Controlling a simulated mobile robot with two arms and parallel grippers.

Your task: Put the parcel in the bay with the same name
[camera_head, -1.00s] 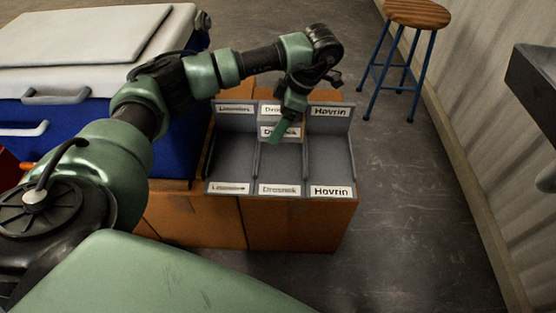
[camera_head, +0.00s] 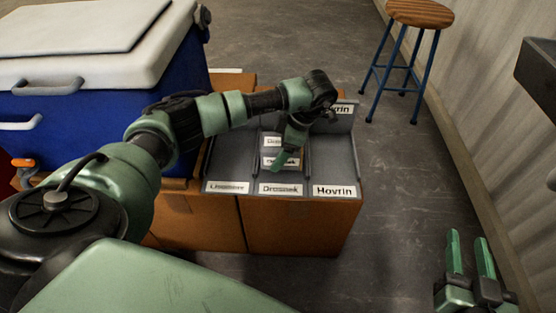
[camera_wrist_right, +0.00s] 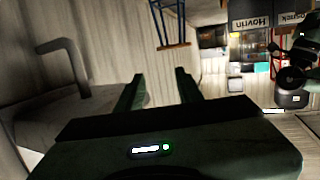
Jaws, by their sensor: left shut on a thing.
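The parcel (camera_head: 267,151) is a small box with white labels on its top and front; they are partly covered, but read like "Drosnek". My left gripper (camera_head: 278,162) is shut on it, inside the middle bay. I cannot tell whether the parcel touches the bay floor. The middle bay has the front label "Drosnek" (camera_head: 280,189). The left bay (camera_head: 228,164) has a label that looks like "Limoniere". The right bay (camera_head: 334,165) is marked "Hovrin" and is empty. My right gripper (camera_head: 469,259) is open and empty; its fingers also show in the right wrist view (camera_wrist_right: 159,92).
The bays stand on an orange-brown cabinet (camera_head: 300,227). A blue cooler with a white lid (camera_head: 110,125) is at the left. A wooden stool with blue legs (camera_head: 419,14) stands behind at the right, near a pale wall. The floor right of the cabinet is clear.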

